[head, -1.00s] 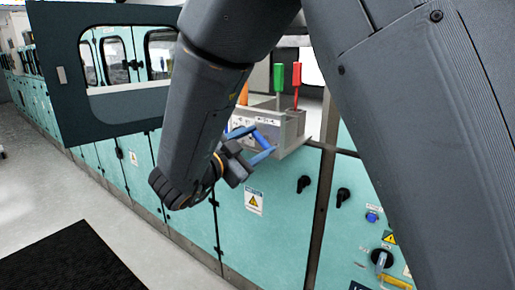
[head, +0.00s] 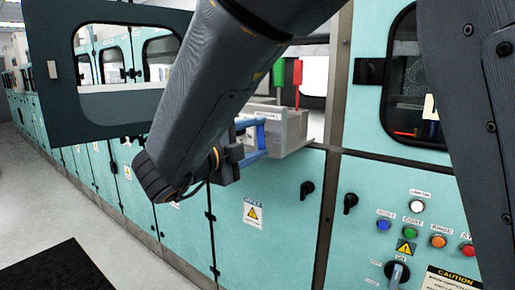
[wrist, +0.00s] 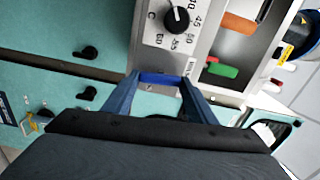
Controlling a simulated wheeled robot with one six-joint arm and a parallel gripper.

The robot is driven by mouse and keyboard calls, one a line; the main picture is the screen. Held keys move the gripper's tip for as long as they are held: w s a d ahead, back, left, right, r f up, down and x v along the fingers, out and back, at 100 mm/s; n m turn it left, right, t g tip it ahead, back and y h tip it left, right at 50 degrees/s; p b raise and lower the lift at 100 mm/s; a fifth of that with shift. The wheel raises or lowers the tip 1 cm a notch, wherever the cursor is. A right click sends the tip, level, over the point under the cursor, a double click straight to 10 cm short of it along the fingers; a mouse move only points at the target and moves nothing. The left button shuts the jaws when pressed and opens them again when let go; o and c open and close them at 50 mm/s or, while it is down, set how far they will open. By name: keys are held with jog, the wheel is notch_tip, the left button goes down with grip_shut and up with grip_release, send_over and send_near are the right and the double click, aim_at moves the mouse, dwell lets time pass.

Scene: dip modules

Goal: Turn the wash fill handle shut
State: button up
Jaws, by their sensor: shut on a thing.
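Several coloured handles stand at a grey box on the teal machine front, and I cannot read which is labelled wash fill. My gripper (head: 250,140) has blue fingers and is at the box's left end, shut on a blue handle (head: 261,135). In the wrist view the blue handle (wrist: 160,78) spans between my fingertips, beside the grey box (wrist: 200,45). A green handle (head: 279,74) and a red handle (head: 297,72) stand upright behind. An orange handle (wrist: 238,22) shows in the wrist view. My arm hides part of the box in the head view.
A dial (wrist: 177,18) is on the box, close to my fingers. Black knobs (head: 306,188) sit on the panel below. At right are coloured push buttons (head: 411,233) and a rotary switch (head: 397,272). An open window door (head: 58,100) is at left.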

jog(key=shift+f+m+b, duration=0.1)
jog(key=shift+m+b, duration=0.45)
jog(key=shift+m, duration=0.05)
jog(key=o, duration=1.1)
jog(key=shift+c, duration=0.2)
jog(key=v, duration=0.7)
jog(key=shift+s+a+b, duration=0.25)
jog(key=shift+s+b, duration=0.1)
jog(key=shift+b, duration=0.05)
jog(key=shift+d, duration=0.1)
